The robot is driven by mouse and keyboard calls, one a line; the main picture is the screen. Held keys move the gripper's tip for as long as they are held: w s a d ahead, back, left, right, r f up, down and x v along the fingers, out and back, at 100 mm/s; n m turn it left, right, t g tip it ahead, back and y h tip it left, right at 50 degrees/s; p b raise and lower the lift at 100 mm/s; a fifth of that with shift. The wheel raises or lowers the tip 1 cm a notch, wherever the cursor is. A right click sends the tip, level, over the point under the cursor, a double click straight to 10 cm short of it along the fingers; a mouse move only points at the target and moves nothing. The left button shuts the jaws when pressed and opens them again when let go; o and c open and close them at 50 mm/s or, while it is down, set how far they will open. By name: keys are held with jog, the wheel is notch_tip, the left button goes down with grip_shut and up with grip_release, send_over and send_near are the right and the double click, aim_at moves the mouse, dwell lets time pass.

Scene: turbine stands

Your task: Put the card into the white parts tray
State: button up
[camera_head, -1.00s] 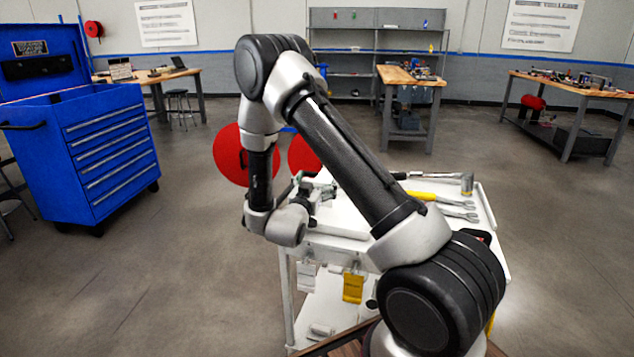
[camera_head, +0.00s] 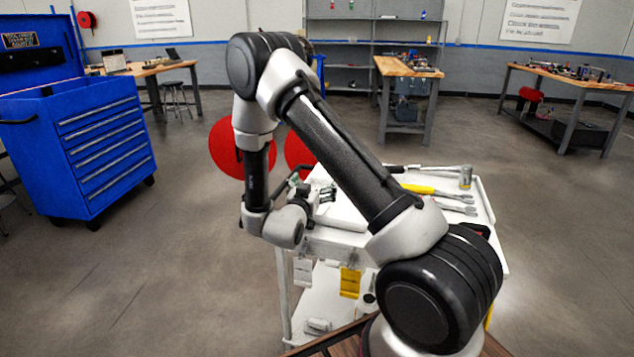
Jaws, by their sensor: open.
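A yellow card (camera_head: 350,283) and a white card (camera_head: 303,271) hang at the front edge of a white cart (camera_head: 335,246); I cannot tell which one is the task's card. My gripper (camera_head: 328,193) is open over the cart's left part, above and behind the hanging cards and apart from them. Its fingers are small in the view, and I see nothing held between them. I cannot make out the white parts tray for sure; my arm hides much of the cart top.
A hammer (camera_head: 465,177) and wrenches (camera_head: 455,197), one with a yellow handle, lie at the cart top's right. A small pale object (camera_head: 317,326) rests on the lower shelf. Red discs (camera_head: 228,148) stand behind my arm. A blue tool cabinet (camera_head: 100,150) stands left, with open floor between.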

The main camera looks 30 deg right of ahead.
jog(key=v, duration=0.3)
jog(key=shift+s+a+f, duration=0.1)
jog(key=shift+a+f, duration=0.25)
jog(key=shift+a, duration=0.05)
jog(key=shift+r+v, duration=0.2)
jog(key=shift+v, duration=1)
